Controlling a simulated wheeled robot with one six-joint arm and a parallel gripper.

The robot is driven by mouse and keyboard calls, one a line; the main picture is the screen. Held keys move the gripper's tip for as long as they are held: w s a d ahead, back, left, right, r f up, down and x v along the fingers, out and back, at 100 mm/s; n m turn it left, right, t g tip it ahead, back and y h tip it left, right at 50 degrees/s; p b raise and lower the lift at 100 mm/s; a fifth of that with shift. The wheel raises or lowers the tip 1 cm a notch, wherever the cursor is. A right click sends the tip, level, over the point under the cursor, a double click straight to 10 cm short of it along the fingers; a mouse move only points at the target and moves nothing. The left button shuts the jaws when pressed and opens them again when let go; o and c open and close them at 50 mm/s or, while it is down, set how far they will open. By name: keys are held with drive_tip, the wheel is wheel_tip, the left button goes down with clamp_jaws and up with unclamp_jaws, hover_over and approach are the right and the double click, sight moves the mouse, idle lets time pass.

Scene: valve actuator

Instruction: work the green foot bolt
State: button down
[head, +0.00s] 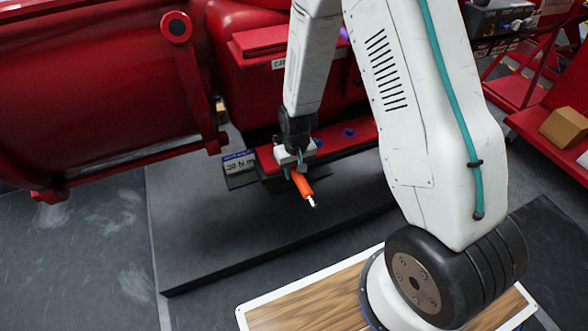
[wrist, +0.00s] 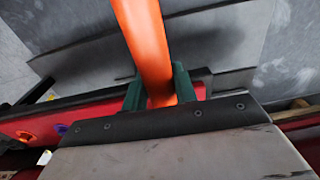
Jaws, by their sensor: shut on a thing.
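My gripper (head: 299,163) is shut on the orange handle (head: 302,186) of a tool. The handle slants down and to the right in the head view and ends in a short silver tip (head: 313,203). In the wrist view the two green fingers (wrist: 160,90) clasp the orange handle (wrist: 146,40), which runs up out of the picture. The tool hangs in front of the red machine foot (head: 350,137), apart from it. Blue bolt heads (head: 348,133) show on that foot. I cannot make out a green bolt; my gripper and arm hide part of the foot.
A small sign reading about "30 N m" (head: 238,163) stands left of my gripper. A dark grey plinth (head: 230,235) lies below. The large red machine body (head: 90,90) fills the left. In the wrist view, an orange round mark (wrist: 25,136) shows on the red foot.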

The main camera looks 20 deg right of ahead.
drive_tip(key=shift+f, duration=0.8)
drive_tip(key=shift+a, duration=0.1)
drive_tip(key=shift+w+a+m, duration=0.15)
drive_tip(key=shift+a+m, duration=0.85)
drive_tip(key=shift+a, duration=0.1)
drive_tip(key=shift+w+a+m, duration=0.2)
drive_tip(key=shift+a+m, duration=0.35)
drive_tip(key=shift+a, duration=0.05)
drive_tip(key=shift+w+a+m, duration=0.15)
drive_tip(key=shift+a+m, duration=0.4)
drive_tip(key=shift+a, duration=0.15)
